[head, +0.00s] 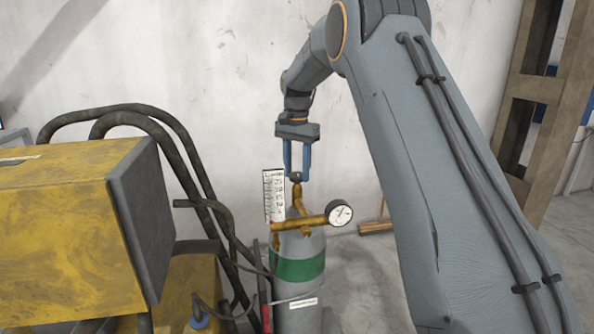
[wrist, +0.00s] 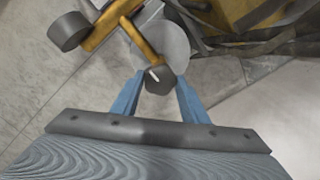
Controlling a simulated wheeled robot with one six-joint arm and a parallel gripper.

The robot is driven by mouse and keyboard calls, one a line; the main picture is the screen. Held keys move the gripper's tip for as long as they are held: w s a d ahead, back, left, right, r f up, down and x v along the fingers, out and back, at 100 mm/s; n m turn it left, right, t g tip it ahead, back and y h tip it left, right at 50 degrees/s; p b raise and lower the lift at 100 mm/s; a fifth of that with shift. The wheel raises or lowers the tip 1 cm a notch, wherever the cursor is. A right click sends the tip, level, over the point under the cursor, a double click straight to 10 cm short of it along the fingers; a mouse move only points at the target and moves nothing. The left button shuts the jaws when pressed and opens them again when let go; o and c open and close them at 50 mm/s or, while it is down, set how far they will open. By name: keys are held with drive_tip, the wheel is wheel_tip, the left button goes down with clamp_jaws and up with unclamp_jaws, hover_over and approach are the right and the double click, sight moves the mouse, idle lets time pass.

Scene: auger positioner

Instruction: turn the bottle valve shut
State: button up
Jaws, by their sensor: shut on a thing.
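The gas bottle (head: 300,293) stands upright, grey with a green band, beside the yellow machine in the head view. Its brass valve body (head: 300,222) carries a round white gauge (head: 340,213) on the right. The dark valve knob (head: 296,177) sits on top of the brass stem. My gripper (head: 297,172) points down from above, with its two blue fingers shut on the knob. In the wrist view the fingers (wrist: 160,82) lie on both sides of the dark knob (wrist: 160,81), which bears a white mark. The gauge's dark back (wrist: 68,31) shows at upper left.
A yellow machine (head: 70,225) with a dark end panel stands at the left, with thick black hoses (head: 165,125) looping behind it. A white chart (head: 273,195) hangs behind the valve. A wooden frame (head: 535,95) stands at the right.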

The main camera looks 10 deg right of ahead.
sight(298, 173)
drive_tip(key=shift+w+r, duration=0.1)
drive_tip(key=o, duration=1)
drive_tip(key=shift+d, duration=0.1)
wheel_tip(298, 173, up, 8)
drive_tip(key=b, duration=0.2)
drive_tip(key=shift+b, duration=0.3)
